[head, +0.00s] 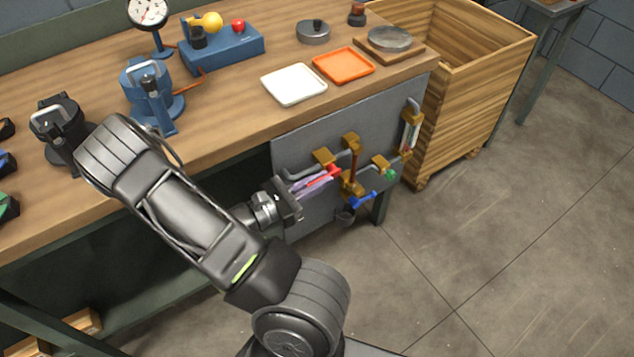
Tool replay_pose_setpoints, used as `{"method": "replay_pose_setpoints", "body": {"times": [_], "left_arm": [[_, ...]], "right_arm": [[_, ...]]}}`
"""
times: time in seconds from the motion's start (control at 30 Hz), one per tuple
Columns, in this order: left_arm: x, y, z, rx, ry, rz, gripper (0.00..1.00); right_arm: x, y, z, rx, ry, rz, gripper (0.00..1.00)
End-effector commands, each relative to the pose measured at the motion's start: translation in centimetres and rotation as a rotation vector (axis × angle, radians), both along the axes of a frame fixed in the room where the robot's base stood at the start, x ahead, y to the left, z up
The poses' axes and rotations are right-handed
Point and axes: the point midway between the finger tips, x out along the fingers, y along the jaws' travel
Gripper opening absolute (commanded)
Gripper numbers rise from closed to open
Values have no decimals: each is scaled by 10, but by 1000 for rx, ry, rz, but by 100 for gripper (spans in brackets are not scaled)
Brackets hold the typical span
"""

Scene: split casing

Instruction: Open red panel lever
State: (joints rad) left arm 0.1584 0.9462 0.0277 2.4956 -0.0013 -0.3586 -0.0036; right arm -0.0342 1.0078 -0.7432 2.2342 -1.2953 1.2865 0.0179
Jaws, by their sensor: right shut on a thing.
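A grey panel (305,148) with pipes and valves is mounted on the front of the workbench. The red lever (331,174) is at the left of its pipework, lying roughly along the pipe. My right gripper (318,184) reaches it from the left and is shut on it. The fingers look pale purple and partly cover the lever, so its full length is hidden. A blue lever (364,199) sits lower right and a green knob (390,173) farther right. My left gripper is not in view.
The wooden bench top (235,120) holds a white tray (294,84), an orange tray (344,65), a blue box (225,48) and a blue clamp-like device (150,95). A wooden crate (480,95) stands right of the panel. The floor in front is clear.

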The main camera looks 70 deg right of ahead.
Motion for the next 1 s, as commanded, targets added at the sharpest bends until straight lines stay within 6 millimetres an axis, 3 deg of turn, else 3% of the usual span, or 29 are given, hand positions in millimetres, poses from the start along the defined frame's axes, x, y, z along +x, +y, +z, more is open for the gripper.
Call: {"method": "replay_pose_setpoints", "body": {"times": [0.1, 0.13, 0.23, 0.57, 1.0], "left_arm": [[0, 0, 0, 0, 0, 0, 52], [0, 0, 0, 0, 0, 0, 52], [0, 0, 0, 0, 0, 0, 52], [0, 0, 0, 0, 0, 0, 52], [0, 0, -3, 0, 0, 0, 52]], "right_arm": [[2, 0, -2, 3, -4, 4, 0], [2, 0, -2, 3, -4, 4, 9], [1, 0, -2, 4, -3, 3, 16], [3, 3, -1, 2, -2, 2, 16], [41, 52, -3, 3, -4, 5, 16]]}}
